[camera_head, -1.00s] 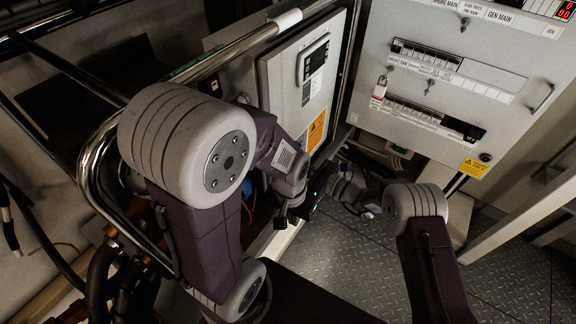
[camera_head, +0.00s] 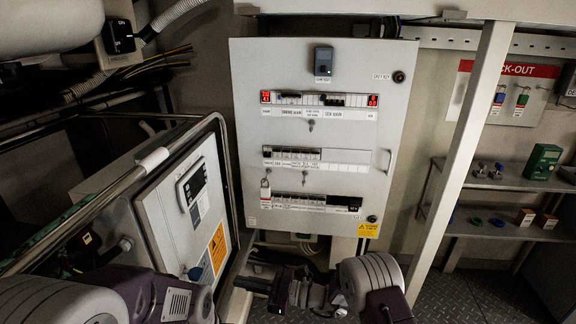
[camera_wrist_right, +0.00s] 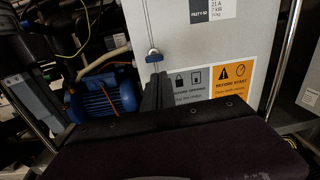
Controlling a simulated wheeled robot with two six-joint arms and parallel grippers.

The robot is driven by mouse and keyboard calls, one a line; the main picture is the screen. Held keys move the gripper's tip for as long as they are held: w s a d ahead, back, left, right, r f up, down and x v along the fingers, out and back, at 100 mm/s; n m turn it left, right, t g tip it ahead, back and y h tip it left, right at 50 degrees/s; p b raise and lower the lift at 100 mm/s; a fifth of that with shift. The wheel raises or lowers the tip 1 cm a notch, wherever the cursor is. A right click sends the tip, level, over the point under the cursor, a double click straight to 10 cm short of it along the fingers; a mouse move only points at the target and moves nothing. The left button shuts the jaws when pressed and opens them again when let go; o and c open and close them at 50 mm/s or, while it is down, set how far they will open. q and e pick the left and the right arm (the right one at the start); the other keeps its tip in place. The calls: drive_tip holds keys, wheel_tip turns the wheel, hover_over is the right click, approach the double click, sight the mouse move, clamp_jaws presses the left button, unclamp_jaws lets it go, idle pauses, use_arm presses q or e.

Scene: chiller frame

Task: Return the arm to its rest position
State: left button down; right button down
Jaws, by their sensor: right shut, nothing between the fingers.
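My right arm comes in at the bottom right of the head view. Its right gripper (camera_head: 256,285) points left, low in front of the chiller's control box. In the right wrist view the gripper's dark fingers (camera_wrist_right: 158,92) are together with nothing between them, in front of the light grey box door (camera_wrist_right: 195,45). My left arm (camera_head: 150,298) fills the bottom left of the head view; its gripper is not visible.
The chiller control box (camera_head: 150,215) stands left inside a metal tube frame (camera_head: 222,150). A large electrical panel (camera_head: 318,130) is on the wall behind. A blue motor (camera_wrist_right: 105,100) is left of the fingers. A shelf (camera_head: 480,180) and open floor (camera_head: 455,297) are at right.

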drive_tip(key=s+d+r+n+g, duration=0.1)
drive_tip(key=d+r+n, duration=0.2)
drive_tip(key=r, duration=0.7)
drive_tip(key=s+d+f+n+g+h, duration=0.25)
drive_tip(key=s+d+n+h, duration=0.35)
drive_tip(key=s, duration=0.4)
drive_tip(key=s+d+f+n+h, duration=0.3)
drive_tip(key=d+h, duration=0.1)
drive_tip(key=d, duration=0.4)
drive_tip(key=s+d+f+n+h, duration=0.2)
drive_tip(key=s+d+f+h, duration=0.15)
drive_tip(key=d, duration=0.35)
drive_tip(key=s+d+f+n+h, duration=0.3)
drive_tip(key=d+h, duration=0.1)
drive_tip(key=d, duration=0.4)
wheel_tip(320, 180, up, 12)
drive_tip(key=w+n+t+p, duration=0.1)
drive_tip(key=w+t+p, duration=0.1)
drive_tip(key=p, duration=1)
drive_tip(key=shift+w+d+f+n, duration=0.2)
drive_tip(key=shift+d+n, duration=0.1)
drive_tip(key=shift+d, duration=0.15)
drive_tip(key=shift+h, duration=0.25)
